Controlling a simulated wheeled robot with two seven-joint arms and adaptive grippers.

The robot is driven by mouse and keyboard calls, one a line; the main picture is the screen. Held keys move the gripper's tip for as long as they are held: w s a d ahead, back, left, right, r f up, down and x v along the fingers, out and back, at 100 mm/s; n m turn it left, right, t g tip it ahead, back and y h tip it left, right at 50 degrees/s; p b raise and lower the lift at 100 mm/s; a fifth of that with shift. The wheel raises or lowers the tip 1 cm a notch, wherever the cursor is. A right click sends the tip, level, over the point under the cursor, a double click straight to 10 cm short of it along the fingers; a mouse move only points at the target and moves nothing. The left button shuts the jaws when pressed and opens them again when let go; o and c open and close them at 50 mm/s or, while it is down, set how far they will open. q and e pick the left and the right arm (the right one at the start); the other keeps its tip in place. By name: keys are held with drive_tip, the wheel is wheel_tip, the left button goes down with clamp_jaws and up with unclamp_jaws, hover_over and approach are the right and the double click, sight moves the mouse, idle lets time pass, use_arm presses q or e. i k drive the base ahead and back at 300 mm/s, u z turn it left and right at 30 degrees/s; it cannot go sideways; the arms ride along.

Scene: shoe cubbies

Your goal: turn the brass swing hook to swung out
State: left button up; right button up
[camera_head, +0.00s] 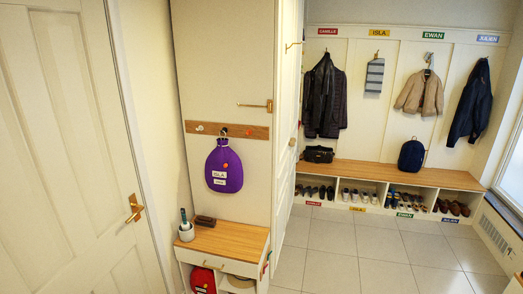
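A brass hook (255,105) is on the cream panel above the wooden peg rail. Its small mounting plate is at the right end, and its thin arm points level to the left, seemingly along the panel. A second, smaller brass hook-like piece (292,46) is high on the white side face to the right. I cannot tell for sure which of them is the swing hook. Neither of my grippers is in view, and nothing touches either brass piece.
A purple bag (224,167) hangs from the peg rail (255,132). Below stands a wood-topped cabinet (232,237) with a cup (186,233) and a dark brush-like block (205,221). A white door (65,150) is at left. The tiled floor (345,250) is clear.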

sight(270, 104)
drive_tip(key=i, duration=1.25)
drive_tip(key=z, duration=0.05)
